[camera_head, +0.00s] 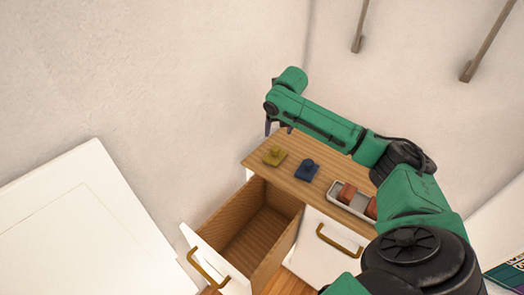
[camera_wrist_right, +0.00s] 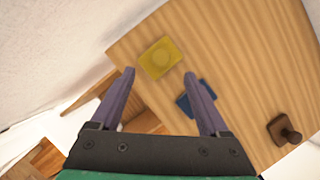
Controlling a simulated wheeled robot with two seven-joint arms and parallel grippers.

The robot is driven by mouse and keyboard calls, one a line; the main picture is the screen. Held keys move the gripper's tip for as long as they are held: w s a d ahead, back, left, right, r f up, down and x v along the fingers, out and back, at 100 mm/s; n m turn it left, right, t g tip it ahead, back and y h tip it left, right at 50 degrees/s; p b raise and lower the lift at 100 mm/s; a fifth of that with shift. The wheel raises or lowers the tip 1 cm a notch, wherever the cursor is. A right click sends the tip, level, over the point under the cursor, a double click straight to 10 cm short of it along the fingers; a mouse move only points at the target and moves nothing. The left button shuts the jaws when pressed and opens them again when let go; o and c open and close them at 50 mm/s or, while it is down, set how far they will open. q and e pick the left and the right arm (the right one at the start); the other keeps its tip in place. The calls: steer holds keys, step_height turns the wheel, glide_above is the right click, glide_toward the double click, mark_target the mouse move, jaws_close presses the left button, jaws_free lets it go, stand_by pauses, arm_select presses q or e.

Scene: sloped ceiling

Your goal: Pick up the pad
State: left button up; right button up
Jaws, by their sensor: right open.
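A yellow square pad with a round knob on top (camera_head: 275,156) lies on the wooden top of the cabinet; it also shows in the wrist view (camera_wrist_right: 161,58). A blue pad with a knob (camera_head: 307,170) lies beside it, partly covered by a finger in the wrist view (camera_wrist_right: 187,104). A brown pad with a knob (camera_wrist_right: 284,130) lies further right in the wrist view. My right gripper (camera_wrist_right: 160,75) is open and empty above the top, its fingertips pointing toward the yellow pad. In the head view my right gripper (camera_head: 268,128) is partly hidden by its arm. My left gripper is out of view.
A tray (camera_head: 345,207) with reddish-brown blocks (camera_head: 347,193) stands on the cabinet top (camera_head: 322,148). Below, a drawer (camera_head: 262,228) is pulled open and looks empty. A closed front with a brass handle (camera_head: 338,240) is beside it. Walls rise close behind the cabinet.

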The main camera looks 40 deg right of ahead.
glide_above(276, 148)
steer(key=s+a, duration=0.1)
steer(key=s, duration=0.1)
step_height(276, 148, down, 5)
steer(key=shift+s+f, duration=0.1)
steer(key=shift+s, duration=0.05)
steer(key=x, duration=0.7)
steer(key=shift+a, duration=0.1)
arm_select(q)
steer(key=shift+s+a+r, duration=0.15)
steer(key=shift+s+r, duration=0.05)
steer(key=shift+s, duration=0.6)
arm_select(e)
jaws_close()
step_height(276, 148, up, 20)
